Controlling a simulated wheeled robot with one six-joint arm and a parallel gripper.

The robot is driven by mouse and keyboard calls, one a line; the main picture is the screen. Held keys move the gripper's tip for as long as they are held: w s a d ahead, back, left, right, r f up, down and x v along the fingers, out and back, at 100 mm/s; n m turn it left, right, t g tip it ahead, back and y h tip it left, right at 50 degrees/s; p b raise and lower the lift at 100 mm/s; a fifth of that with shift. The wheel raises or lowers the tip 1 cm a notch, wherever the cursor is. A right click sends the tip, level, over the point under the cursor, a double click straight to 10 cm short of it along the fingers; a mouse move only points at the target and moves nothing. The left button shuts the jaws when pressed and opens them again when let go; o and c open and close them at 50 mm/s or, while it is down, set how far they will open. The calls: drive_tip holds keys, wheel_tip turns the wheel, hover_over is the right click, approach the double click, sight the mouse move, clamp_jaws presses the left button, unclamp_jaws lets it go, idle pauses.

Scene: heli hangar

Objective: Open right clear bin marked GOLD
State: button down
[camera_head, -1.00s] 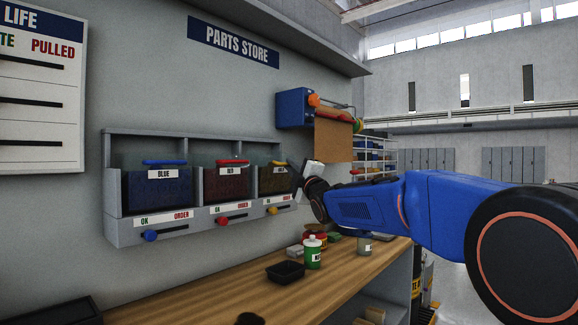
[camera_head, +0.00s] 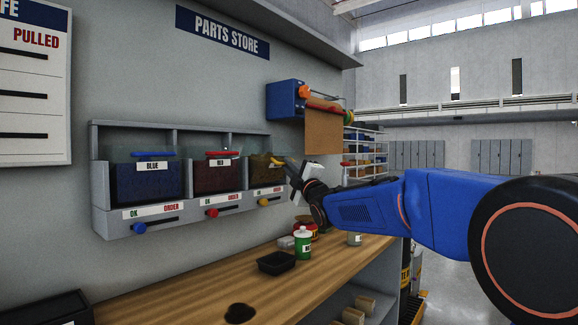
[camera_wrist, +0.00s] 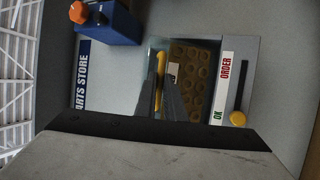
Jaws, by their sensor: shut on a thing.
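The right clear bin (camera_head: 262,174) is the rightmost of three in the grey wall rack, with gold-brown contents. In the wrist view its contents (camera_wrist: 192,78) show as rows of rings. Its yellow handle bar (camera_wrist: 159,72) runs between my fingers. My gripper (camera_head: 287,167) is at the upper front edge of this bin, shut on the yellow handle. The fingers hide part of the handle and its label in the wrist view. I cannot tell how far the bin is tilted out.
A blue bin (camera_head: 146,184) and a red bin (camera_head: 217,177) sit left of it. A yellow slider knob (camera_wrist: 238,119) is on the rack below the right bin. A paper-roll holder (camera_head: 285,100) juts out at upper right. A green bottle (camera_head: 303,243) and black tray (camera_head: 276,263) stand on the bench.

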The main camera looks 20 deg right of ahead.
drive_tip(key=shift+w+a+f, duration=0.15)
drive_tip(key=shift+w+f, duration=0.05)
drive_tip(key=shift+f, duration=0.45)
drive_tip(key=c, duration=1.8)
unclamp_jaws()
drive_tip(key=shift+w+a+f, duration=0.1)
drive_tip(key=shift+w, duration=0.05)
drive_tip(key=shift+c, duration=0.2)
drive_tip(key=shift+r, duration=0.35)
drive_tip(key=shift+s, duration=0.25)
drive_tip(key=v, duration=1.7)
drive_tip(key=shift+s, duration=0.15)
